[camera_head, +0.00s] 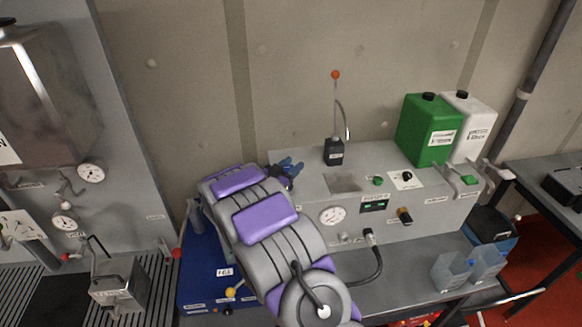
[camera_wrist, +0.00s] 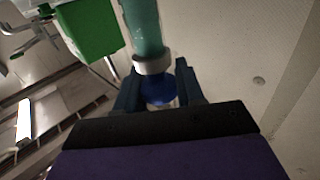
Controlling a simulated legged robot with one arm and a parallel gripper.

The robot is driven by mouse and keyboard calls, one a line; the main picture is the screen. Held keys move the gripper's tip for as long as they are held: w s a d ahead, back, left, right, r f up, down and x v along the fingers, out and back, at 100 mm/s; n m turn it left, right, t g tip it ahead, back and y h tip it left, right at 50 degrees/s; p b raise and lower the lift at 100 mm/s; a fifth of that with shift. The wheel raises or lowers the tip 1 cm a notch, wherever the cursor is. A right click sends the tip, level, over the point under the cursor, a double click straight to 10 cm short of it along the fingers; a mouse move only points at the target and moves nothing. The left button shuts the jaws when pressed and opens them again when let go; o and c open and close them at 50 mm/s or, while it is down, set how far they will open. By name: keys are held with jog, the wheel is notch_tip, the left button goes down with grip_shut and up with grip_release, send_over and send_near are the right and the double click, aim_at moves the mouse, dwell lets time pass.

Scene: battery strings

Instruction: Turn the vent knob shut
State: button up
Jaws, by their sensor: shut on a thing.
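My gripper (camera_head: 289,168) is at the back left end of the grey bench unit (camera_head: 290,160), with my arm covering part of that end. In the wrist view my gripper (camera_wrist: 158,84) has its dark fingers on both sides of a round blue knob-like piece (camera_wrist: 160,95) and is shut on it. A white collar (camera_wrist: 152,64) and a translucent green tube (camera_wrist: 143,25) adjoin the blue piece. I see no label naming it as the vent knob, and its turn position cannot be told. In the head view the held piece is mostly hidden.
A green canister (camera_head: 425,130) and a white canister (camera_head: 475,125) stand at the unit's back right. A thin rod with a red ball (camera_head: 335,75) rises near my gripper. A black hose (camera_head: 375,265) hangs in front. The wall is close behind.

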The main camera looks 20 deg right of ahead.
jog(key=shift+s+a, duration=0.1)
jog(key=shift+a, duration=0.2)
